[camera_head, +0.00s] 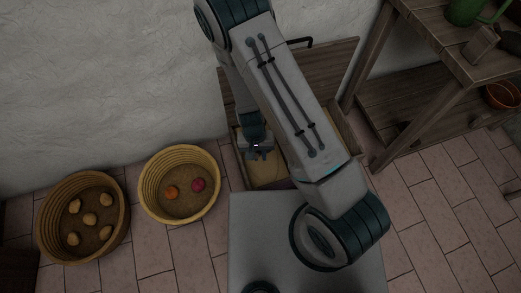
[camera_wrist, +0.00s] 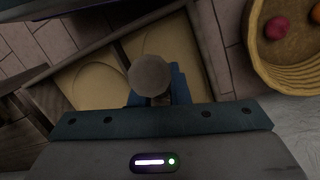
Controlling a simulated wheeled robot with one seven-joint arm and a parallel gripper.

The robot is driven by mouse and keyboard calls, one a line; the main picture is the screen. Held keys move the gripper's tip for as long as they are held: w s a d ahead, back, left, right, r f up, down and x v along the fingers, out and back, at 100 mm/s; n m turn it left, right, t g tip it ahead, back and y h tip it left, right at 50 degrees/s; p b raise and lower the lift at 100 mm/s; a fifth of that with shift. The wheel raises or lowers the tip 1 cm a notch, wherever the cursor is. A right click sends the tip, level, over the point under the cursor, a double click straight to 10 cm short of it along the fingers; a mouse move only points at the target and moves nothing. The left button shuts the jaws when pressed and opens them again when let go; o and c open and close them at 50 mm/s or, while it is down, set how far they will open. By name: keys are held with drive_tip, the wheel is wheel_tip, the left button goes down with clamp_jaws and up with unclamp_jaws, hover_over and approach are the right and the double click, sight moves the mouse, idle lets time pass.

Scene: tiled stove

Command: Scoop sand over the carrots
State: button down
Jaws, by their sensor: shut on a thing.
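My gripper (camera_head: 258,152) is low over a wooden box (camera_head: 238,172) with pale sand (camera_head: 266,172) in it. In the wrist view my gripper (camera_wrist: 158,98) is shut on a tool with a round grey-brown handle end (camera_wrist: 150,74), seen end-on; it looks like the scoop's handle. The tool's lower part is hidden. The sand shows there in two compartments, one at left (camera_wrist: 84,88) and one at top (camera_wrist: 165,38), with a wooden divider between them. My arm covers much of the box in the head view. I cannot make out any carrots.
A wicker basket (camera_head: 148,202) with an orange and a red round thing stands left of the box. Farther left is a darker basket (camera_head: 44,232) with several potato-like things. A wooden bench (camera_head: 440,45) stands at right, a wall behind. Tiled floor is free at lower right.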

drive_tip(key=w+f+b, duration=0.1)
drive_tip(key=f+b, duration=0.2)
drive_tip(key=f, duration=0.1)
drive_tip(key=w+a+f+t+b, duration=0.1)
drive_tip(key=f+b, duration=0.2)
drive_tip(key=f, duration=0.1)
drive_tip(key=w+a+f+t+b, duration=0.1)
drive_tip(key=f+b, duration=0.2)
drive_tip(key=f, duration=0.1)
drive_tip(key=shift+w+a+h, duration=0.15)
drive_tip(key=shift+w+h, duration=0.15)
drive_tip(key=shift+w, duration=0.1)
drive_tip(key=s+f+t+b, duration=0.1)
drive_tip(key=s+f+t, duration=0.1)
drive_tip(key=shift+a+t+h+b, duration=0.25)
drive_tip(key=shift+t+h+b, duration=0.05)
drive_tip(key=shift+t+b, duration=0.1)
wheel_tip(320, 180, up, 15)
drive_tip(key=p, duration=1.3)
drive_tip(key=shift+w, duration=0.1)
